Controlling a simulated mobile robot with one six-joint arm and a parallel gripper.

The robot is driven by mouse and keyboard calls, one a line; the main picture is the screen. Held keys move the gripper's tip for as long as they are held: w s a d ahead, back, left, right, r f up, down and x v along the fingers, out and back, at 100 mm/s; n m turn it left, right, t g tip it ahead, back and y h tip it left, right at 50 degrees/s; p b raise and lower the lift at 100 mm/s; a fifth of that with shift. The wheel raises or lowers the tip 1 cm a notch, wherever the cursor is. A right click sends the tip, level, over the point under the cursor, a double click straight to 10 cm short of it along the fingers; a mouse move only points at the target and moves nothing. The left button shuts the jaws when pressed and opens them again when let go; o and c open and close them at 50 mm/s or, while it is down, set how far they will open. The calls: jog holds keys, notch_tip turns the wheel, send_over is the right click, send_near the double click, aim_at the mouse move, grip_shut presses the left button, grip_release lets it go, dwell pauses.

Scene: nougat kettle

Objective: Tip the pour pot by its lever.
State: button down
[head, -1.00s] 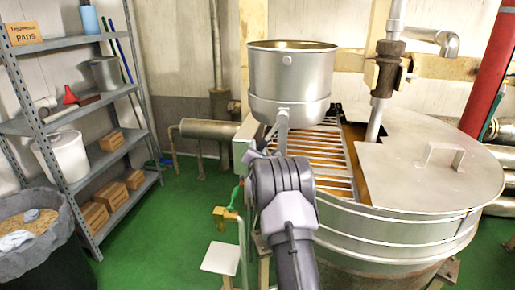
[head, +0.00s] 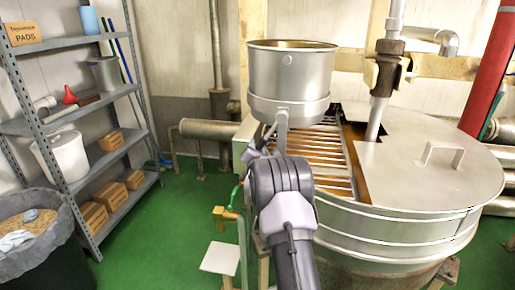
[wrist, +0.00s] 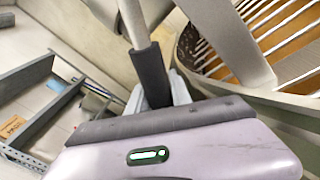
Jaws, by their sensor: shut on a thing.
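The pour pot (head: 290,90) is a steel cylinder with a wider upper part. It stands upright above the left side of the kettle (head: 420,225), over a slatted grate (head: 325,160). Its lever (head: 282,130) slopes down from the pot's front toward my arm. In the wrist view the lever ends in a dark grip (wrist: 150,72). My gripper (wrist: 172,92) is shut on this grip. In the head view my wrist largely hides the gripper and the lever's end.
The kettle has a flat lid with a handle (head: 442,152) at right. A vertical pipe (head: 378,90) rises behind the grate. Shelves (head: 85,120) stand at far left, with open green floor between.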

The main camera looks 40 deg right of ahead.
jog(key=w+a+r+m+t+h+b, duration=0.1)
jog(key=w+a+r+m, duration=0.15)
jog(key=r+m, duration=0.2)
jog(key=w+a+r+m+h+b, duration=0.1)
jog(key=w+a+r+m, duration=0.1)
jog(key=w+r+m, duration=0.3)
jog(key=s+d+r+m+g+h+p, duration=0.1)
jog(key=s+r+m+p, duration=0.2)
jog(key=r+m, duration=0.4)
jog(key=s+d+r+m+g+h+p, duration=0.2)
jog(key=s+r+m+p, duration=0.1)
jog(key=r+m, duration=0.4)
jog(key=shift+d+r+h+p, duration=0.15)
jog(key=shift+r+h+p, duration=0.2)
jog(key=shift+r, duration=0.9)
jog(key=c, duration=1.2)
grip_release()
jog(key=shift+s+d+r, duration=0.1)
jog(key=shift+s, duration=0.05)
jog(key=shift+o, duration=0.2)
